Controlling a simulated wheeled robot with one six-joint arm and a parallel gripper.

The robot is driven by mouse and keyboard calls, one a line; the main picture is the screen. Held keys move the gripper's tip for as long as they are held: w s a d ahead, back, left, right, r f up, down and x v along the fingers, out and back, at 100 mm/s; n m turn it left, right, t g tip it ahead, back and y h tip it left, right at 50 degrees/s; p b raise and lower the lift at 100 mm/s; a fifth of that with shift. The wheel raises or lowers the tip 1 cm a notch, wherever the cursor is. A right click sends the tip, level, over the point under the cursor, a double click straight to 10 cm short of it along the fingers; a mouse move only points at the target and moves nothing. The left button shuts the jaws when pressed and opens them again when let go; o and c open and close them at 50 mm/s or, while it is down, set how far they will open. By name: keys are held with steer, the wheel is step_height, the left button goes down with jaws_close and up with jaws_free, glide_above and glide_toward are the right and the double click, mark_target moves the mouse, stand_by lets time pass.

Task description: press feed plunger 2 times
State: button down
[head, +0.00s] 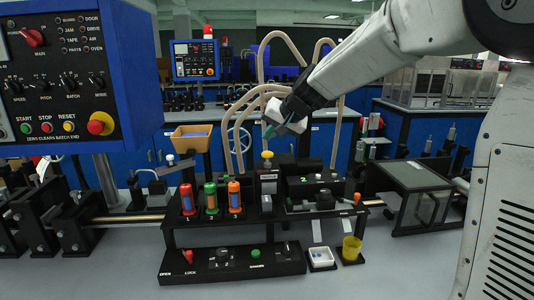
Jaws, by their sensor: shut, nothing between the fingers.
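A yellow-capped plunger (267,155) stands upright on a small dark block with a pale label too small to read; it looks like the feed plunger. My gripper (270,131) is shut and empty, with its teal fingertips pointing down and left. In the picture the fingertips are a little above the yellow cap, with a visible gap between them. I cannot tell from this one view how far apart they are in depth.
Red, green and orange cylinders (211,197) stand left of the plunger. A tan hopper (191,139) is behind them. Pale curved hoses (228,135) rise behind. A switch panel (232,262), white tray (320,258) and yellow cup (352,249) are in front. A clear-sided box (417,195) is at right.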

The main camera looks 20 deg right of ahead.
mark_target(270, 154)
steer(key=shift+r, duration=1.5)
steer(key=shift+s+a+f, duration=0.1)
steer(key=shift+s+f, duration=0.2)
steer(key=s+d+f+n+g+h, duration=0.1)
steer(key=s+f+g, duration=0.1)
steer(key=s, duration=1.2)
steer(key=s+d+f+n+g+h, duration=0.1)
steer(key=s+f, duration=0.3)
steer(key=s, duration=1)
steer(key=s+f+n+g+h, duration=0.1)
steer(key=s+f+g, duration=0.3)
steer(key=s, duration=1)
steer(key=shift+s+d+n+h, duration=0.15)
steer(key=shift+d+n+h, duration=0.25)
steer(key=shift+n, duration=0.2)
